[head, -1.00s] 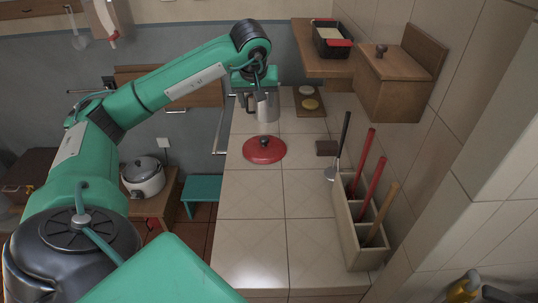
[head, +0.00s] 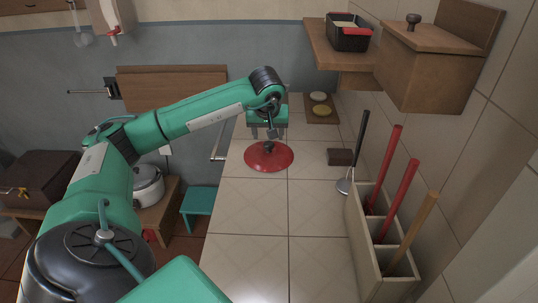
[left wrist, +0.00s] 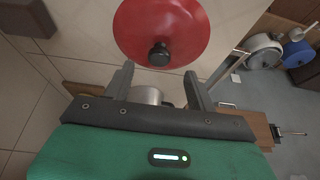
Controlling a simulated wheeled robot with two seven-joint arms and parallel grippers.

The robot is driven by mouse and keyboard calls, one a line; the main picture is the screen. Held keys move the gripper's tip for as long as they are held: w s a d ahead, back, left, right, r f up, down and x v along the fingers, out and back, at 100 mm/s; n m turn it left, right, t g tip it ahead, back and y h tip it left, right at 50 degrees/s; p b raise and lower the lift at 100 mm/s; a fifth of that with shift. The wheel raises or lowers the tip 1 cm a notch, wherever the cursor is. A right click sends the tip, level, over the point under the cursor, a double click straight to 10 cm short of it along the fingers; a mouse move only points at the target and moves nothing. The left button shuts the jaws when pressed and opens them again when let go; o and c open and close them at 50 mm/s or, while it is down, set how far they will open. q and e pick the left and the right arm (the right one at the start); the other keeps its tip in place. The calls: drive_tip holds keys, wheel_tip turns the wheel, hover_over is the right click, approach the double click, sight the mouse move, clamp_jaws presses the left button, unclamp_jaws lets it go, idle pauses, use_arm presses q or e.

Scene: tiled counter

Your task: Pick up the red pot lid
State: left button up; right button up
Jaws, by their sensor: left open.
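The red pot lid (head: 269,157) lies on the tiled counter, with a dark knob (head: 269,147) on top. In the left wrist view the lid (left wrist: 172,27) is at the top, and its black knob (left wrist: 159,54) lies just beyond the fingertips. My left gripper (head: 268,133) is open and empty, close above the knob at the lid's far side. In the left wrist view its two fingers (left wrist: 159,82) stand apart, with a metal pot (left wrist: 147,95) partly visible between them. My right gripper is not in view.
A wooden holder (head: 366,251) with several long-handled utensils stands along the right wall. A dark block (head: 340,157) sits right of the lid. A board with two round pieces (head: 321,117) lies behind. The front counter tiles (head: 258,206) are clear.

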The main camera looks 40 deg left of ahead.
sight(269, 144)
use_arm(q)
drive_tip(key=shift+x, duration=1.05)
drive_tip(key=x, duration=0.4)
drive_tip(key=shift+w+a+f+p, duration=0.1)
drive_tip(key=shift+f+p, duration=0.2)
drive_tip(key=shift+p, duration=0.1)
drive_tip(key=c, duration=1.1)
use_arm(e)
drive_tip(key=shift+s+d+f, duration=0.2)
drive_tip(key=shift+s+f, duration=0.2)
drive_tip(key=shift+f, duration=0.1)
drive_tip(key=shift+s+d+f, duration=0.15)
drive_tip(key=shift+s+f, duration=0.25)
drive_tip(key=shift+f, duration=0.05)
use_arm(q)
drive_tip(key=shift+r, duration=0.15)
